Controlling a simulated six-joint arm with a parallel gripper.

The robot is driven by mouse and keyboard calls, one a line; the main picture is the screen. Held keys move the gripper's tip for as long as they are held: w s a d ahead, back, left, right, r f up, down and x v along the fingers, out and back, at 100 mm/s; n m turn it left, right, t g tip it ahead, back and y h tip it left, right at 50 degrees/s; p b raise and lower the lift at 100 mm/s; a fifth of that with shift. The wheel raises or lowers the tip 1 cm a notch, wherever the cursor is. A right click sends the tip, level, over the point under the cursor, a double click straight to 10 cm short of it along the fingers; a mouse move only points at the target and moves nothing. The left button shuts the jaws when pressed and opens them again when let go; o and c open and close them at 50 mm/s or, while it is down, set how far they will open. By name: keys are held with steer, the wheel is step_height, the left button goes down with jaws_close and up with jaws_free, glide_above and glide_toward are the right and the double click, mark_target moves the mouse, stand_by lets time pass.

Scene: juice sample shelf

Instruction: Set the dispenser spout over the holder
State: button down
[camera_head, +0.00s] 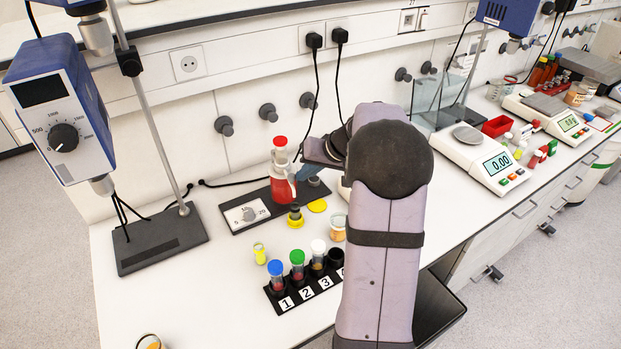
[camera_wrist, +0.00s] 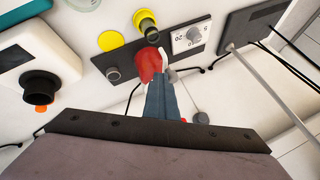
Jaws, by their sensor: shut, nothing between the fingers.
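The dispenser (camera_head: 283,185) is a red-filled bottle with a red cap, upright on a dark plate with a dial. Its red part also shows in the wrist view (camera_wrist: 149,64), with a white piece beside it. I cannot make out its spout clearly. A small dark cup with a yellow base (camera_head: 295,217), possibly the holder, stands in front of the plate; it shows in the wrist view too (camera_wrist: 147,24). My gripper (camera_head: 301,173) is shut and empty, right beside the dispenser. Its blue fingers (camera_wrist: 155,78) overlap the dispenser's edge in view; I cannot tell if they touch.
A black numbered rack (camera_head: 288,304) with capped tubes stands in front. A yellow disc (camera_head: 317,206), an amber-filled jar (camera_head: 338,229) and a small yellow vial (camera_head: 259,253) are nearby. A stirrer stand (camera_head: 160,244) is left; a scale (camera_head: 472,155) is right. The front left counter is mostly clear.

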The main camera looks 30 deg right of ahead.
steer(key=shift+a+f, duration=0.1)
steer(key=shift+a, duration=0.5)
steer(key=shift+d, duration=0.4)
steer(key=shift+w+d, duration=0.1)
steer(key=shift+d, duration=0.2)
steer(key=s+d+r+b, duration=0.4)
steer(key=s+d+r, duration=0.1)
steer(key=s+r, duration=0.3)
steer(key=shift+s+b, duration=0.15)
steer(key=shift+b, duration=0.15)
